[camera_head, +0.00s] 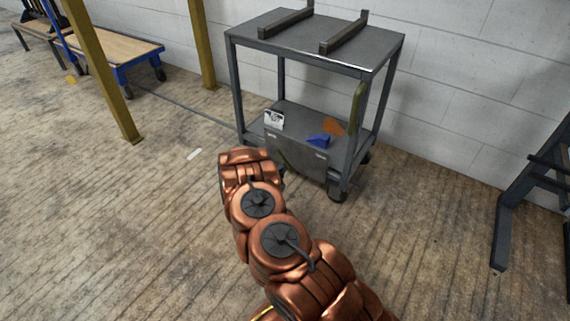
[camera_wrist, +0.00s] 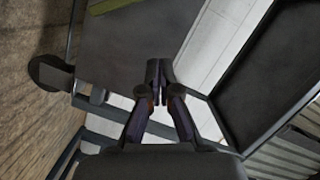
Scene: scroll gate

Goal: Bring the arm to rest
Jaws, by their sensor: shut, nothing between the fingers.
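My arm (camera_head: 277,240), copper-coloured, reaches up from the bottom of the head view towards the grey metal cart. My gripper (camera_wrist: 157,72) shows in the wrist view with its two fingertips together and nothing between them. In the head view the gripper is hidden behind the arm's end, near the cart's lower part. In the wrist view the gripper is in front of the cart's grey panel; I cannot tell whether it touches.
The grey cart (camera_head: 320,48) stands against the white wall (camera_head: 455,90), with a blue item (camera_head: 318,140) and an orange item (camera_head: 334,126) low on it. Yellow posts (camera_head: 105,75) and a blue flatbed trolley (camera_head: 125,50) stand at left. A dark frame (camera_head: 512,205) stands right.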

